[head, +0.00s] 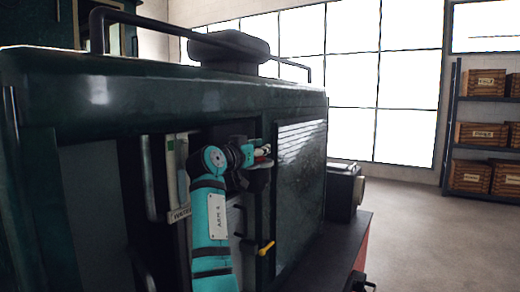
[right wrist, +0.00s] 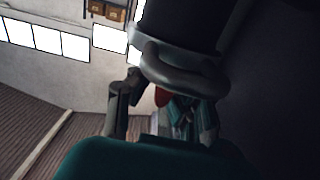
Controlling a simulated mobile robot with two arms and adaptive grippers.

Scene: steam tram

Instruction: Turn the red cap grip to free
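The red cap grip (head: 262,151) shows as a small red patch at the tip of my right arm, in front of the dark green tram side. It also shows in the right wrist view (right wrist: 162,96), mostly hidden behind a thick grey ring and dark cylinder (right wrist: 185,72). My right gripper (head: 257,156) is right at the red grip. In the wrist view one grey finger stands left of the red part; the other side is dim and partly hidden. I cannot tell whether the fingers touch or hold the grip. My left gripper is not in view.
A yellow-handled lever (head: 266,248) sits just below my right gripper. A dark rail (head: 200,32) runs along the tram's top. Shelves with wooden crates (head: 482,134) stand far right. Open floor (head: 425,235) lies right of the tram.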

